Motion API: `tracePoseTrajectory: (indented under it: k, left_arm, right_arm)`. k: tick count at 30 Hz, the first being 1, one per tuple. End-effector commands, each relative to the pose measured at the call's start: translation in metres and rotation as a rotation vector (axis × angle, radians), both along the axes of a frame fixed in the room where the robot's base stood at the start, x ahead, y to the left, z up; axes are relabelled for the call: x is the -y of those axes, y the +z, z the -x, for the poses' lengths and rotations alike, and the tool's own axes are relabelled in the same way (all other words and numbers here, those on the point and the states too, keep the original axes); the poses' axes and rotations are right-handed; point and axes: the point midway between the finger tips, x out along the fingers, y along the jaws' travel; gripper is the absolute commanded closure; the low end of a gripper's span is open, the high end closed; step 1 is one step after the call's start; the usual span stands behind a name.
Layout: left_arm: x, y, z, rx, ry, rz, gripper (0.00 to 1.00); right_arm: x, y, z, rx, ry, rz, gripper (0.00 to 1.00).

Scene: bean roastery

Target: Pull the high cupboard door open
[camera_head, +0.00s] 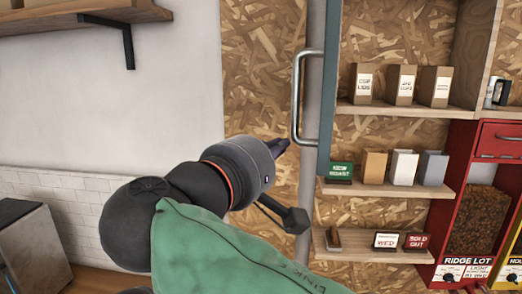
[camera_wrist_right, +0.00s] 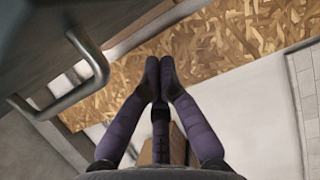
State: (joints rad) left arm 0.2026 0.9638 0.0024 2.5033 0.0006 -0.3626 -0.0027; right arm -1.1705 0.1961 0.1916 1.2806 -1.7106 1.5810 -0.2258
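The high cupboard door (camera_head: 328,95) is a narrow grey-teal panel seen nearly edge-on, standing out from the cupboard with the shelves open to view on its right. Its metal bar handle (camera_head: 297,100) is on the left face. In the right wrist view the handle (camera_wrist_right: 80,93) lies left of my fingers, and the door face (camera_wrist_right: 50,45) fills the upper left. My right gripper (camera_head: 282,146) is just below and left of the handle's lower end, apart from it. Its fingertips (camera_wrist_right: 159,66) are together with nothing between them. My left gripper is out of view.
Shelves (camera_head: 400,187) with small boxes and signs are right of the door. A red bean dispenser (camera_head: 462,150) stands at the far right. A wooden wall shelf (camera_head: 80,18) with a black bracket is upper left. The white wall (camera_head: 130,110) left of the handle is clear.

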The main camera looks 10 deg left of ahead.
Motion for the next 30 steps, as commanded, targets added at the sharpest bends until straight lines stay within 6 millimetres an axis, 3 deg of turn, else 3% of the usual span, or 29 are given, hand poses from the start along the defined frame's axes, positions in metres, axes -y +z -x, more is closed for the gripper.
tracePoseTrajectory:
  k: [3,9,24,30]
  left_arm:
    - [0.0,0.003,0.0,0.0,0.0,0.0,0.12]
    - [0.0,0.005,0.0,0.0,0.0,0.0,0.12]
    - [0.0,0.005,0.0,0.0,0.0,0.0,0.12]
    - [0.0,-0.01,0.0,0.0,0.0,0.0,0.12]
  right_arm:
    - [0.018,0.002,0.003,0.001,0.0,-0.003,1.0]
    - [0.034,0.001,0.006,0.001,0.0,-0.002,1.0]
    - [0.04,0.0,0.008,0.001,0.002,-0.002,1.0]
    - [0.061,-0.002,0.012,0.0,0.047,-0.008,1.0]
